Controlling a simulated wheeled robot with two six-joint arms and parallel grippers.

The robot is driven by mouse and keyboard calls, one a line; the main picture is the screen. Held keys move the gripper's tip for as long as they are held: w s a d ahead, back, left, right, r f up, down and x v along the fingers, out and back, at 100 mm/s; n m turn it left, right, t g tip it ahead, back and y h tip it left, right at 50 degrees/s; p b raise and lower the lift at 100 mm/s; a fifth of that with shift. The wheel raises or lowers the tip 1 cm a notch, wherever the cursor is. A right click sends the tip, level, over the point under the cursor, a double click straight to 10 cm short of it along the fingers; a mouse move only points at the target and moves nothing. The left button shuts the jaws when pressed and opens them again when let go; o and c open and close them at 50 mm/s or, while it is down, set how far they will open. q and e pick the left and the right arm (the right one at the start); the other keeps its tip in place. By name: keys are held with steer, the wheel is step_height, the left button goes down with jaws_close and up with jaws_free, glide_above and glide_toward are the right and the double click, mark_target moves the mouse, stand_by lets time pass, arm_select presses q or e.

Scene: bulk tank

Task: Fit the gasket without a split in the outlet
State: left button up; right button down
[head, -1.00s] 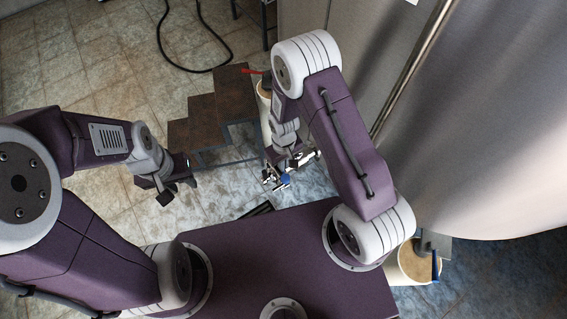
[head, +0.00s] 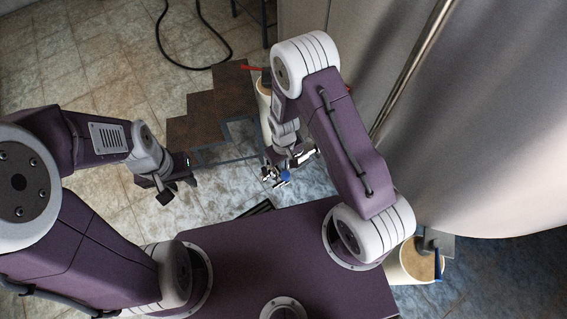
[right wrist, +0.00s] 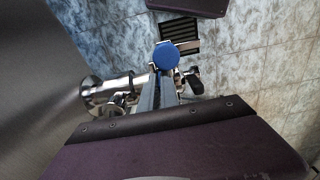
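A blue round disc (right wrist: 166,55), seen face on with no hole that I can make out, sits at the fingertips of my right gripper (right wrist: 162,80) in the right wrist view. It shows small and blue in the head view (head: 285,175). The right fingers run close together up to it; I cannot tell whether they pinch it or it lies beyond them. A steel outlet pipe (right wrist: 112,90) comes from the tank wall (right wrist: 40,80), just left of the fingers. No split is discernible. My left gripper (head: 177,189) has its fingers apart and looks empty.
Shiny fittings with dark parts (right wrist: 188,72) crowd the fingers on the right. A floor drain (right wrist: 180,33) lies beyond. The tank (head: 480,120) bounds the right.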

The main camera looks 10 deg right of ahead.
steer(key=shift+f+b, duration=0.75)
steer(key=shift+f, duration=0.4)
steer(key=c, duration=1.5)
jaws_free()
steer(key=shift+c, duration=0.2)
step_height(320, 180, up, 9)
steer(key=shift+r+p, duration=0.1)
steer(key=shift+p, duration=0.25)
